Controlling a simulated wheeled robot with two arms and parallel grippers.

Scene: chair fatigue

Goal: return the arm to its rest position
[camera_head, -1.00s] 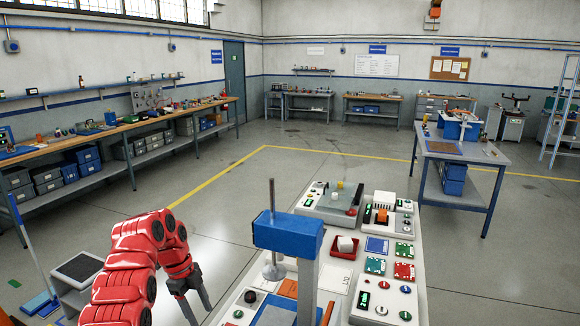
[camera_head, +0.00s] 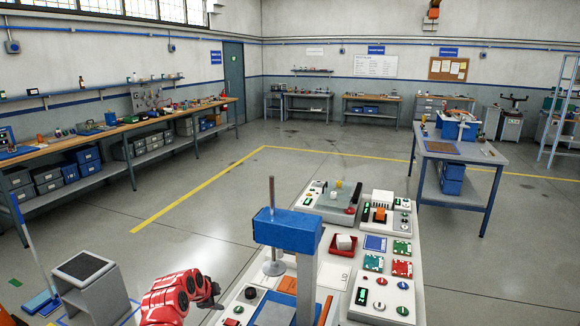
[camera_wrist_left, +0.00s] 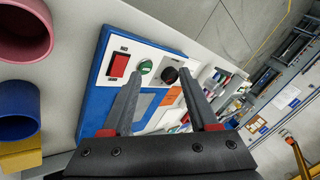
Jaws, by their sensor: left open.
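My left arm (camera_head: 172,298) is red and low in the head view, beside the left edge of the white bench (camera_head: 335,270). Its dark left gripper (camera_head: 212,296) points toward the bench edge and is partly hidden behind the arm. In the left wrist view the left gripper (camera_wrist_left: 160,76) shows two grey fingers spread apart with nothing between them. Beyond the fingers is a blue-edged panel (camera_wrist_left: 97,70) with a red switch, a green button and a black knob. My right gripper is in neither view.
A blue-headed press (camera_head: 288,232) with a vertical rod stands on the bench near the arm. A grey hollow stool-like block (camera_head: 95,290) is on the floor at left. In the left wrist view, pink (camera_wrist_left: 22,35) and blue (camera_wrist_left: 18,108) cylinders are at left.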

